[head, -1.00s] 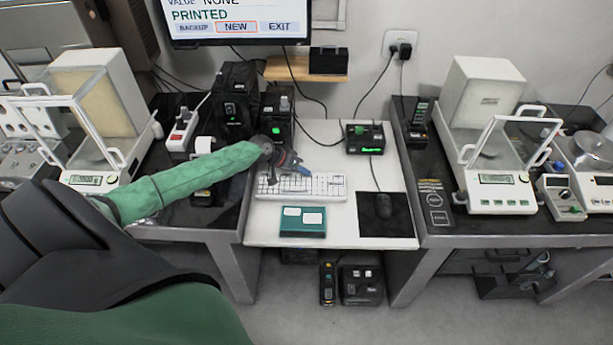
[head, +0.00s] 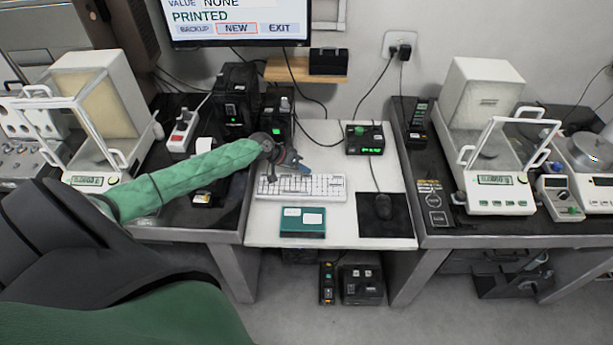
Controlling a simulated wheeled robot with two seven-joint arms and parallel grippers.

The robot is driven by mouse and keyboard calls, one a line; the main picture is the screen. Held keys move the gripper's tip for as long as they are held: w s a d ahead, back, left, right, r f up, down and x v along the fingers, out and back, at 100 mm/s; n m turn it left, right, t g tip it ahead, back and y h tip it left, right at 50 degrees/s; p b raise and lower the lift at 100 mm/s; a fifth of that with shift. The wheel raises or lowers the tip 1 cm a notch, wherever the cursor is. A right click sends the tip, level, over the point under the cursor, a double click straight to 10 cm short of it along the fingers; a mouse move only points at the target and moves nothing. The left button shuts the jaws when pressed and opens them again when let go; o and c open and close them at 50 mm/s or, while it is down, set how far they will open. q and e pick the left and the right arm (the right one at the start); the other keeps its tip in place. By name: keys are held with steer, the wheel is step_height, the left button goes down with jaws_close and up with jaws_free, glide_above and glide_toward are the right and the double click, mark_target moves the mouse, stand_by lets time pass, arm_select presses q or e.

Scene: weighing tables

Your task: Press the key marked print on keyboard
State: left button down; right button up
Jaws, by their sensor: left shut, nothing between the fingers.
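The white keyboard (head: 318,188) lies on the white middle table. My left arm, in a green sleeve, reaches in from the left. My left gripper (head: 274,178) is shut and empty, at the keyboard's left end, over its upper left keys. I cannot tell whether its fingertips touch a key. The key markings are too small to read, so I cannot pick out the print key. The monitor (head: 238,14) at the top shows the word PRINTED and the buttons BACKUP, NEW and EXIT, with NEW outlined. My right gripper is not in view.
A teal box (head: 303,231) lies in front of the keyboard. A mouse (head: 383,206) rests on a black mat to the right. A black device with green digits (head: 364,140) stands behind. Balances stand on the left (head: 97,100) and right (head: 482,125) tables.

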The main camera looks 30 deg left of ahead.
mark_target(304, 177)
arm_select(q)
steer(key=shift+r+p, duration=1.6)
steer(key=shift+r, duration=0.95)
steer(key=shift+d, duration=0.1)
